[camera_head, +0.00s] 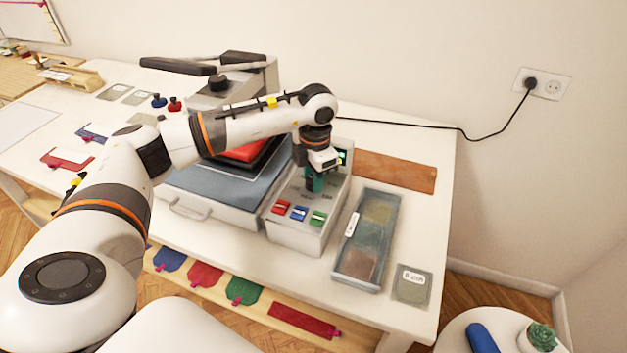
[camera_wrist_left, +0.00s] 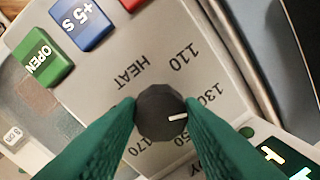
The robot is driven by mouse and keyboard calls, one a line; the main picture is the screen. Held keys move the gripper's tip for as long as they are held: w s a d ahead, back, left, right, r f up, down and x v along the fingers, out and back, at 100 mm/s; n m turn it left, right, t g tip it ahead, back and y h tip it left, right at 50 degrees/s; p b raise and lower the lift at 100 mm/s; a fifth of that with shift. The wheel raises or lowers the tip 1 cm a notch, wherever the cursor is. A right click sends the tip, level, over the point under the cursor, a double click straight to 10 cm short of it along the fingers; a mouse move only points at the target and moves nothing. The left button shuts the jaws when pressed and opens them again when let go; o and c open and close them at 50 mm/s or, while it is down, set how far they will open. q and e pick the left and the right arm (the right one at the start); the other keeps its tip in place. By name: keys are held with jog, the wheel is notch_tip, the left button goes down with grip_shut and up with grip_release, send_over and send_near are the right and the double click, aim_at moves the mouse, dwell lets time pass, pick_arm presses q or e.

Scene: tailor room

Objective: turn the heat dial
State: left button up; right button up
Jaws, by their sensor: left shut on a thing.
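The heat dial (camera_wrist_left: 160,112) is a dark round knob with a white pointer line, on the grey panel of the control box (camera_head: 305,235). In the left wrist view, the word HEAT and the numbers 110, 130 and 170 are printed around it; another number is partly covered. The white line points towards the lower right, between 130 and the partly covered number. My left gripper (camera_head: 316,183) has green fingers and is shut on the dial, one finger on each side. It hides the dial in the head view. My right gripper is not in view.
Red (camera_head: 281,207), blue (camera_head: 299,213) and green (camera_head: 318,218) buttons sit in front of the dial; the green one reads OPEN. A lit display (camera_head: 343,157) is behind it. The heat press (camera_head: 205,190) stands at left, a grey tray (camera_head: 356,281) at right.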

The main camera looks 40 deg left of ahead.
pick_arm(q)
jog(key=shift+r+m, duration=0.1)
jog(key=shift+m, duration=0.2)
dwell(0.4)
jog(key=o, duration=1)
notch_tip(320, 180, up, 12)
jog(key=b, duration=0.3)
jog(key=shift+s+d, duration=0.15)
jog(key=shift+d, duration=0.1)
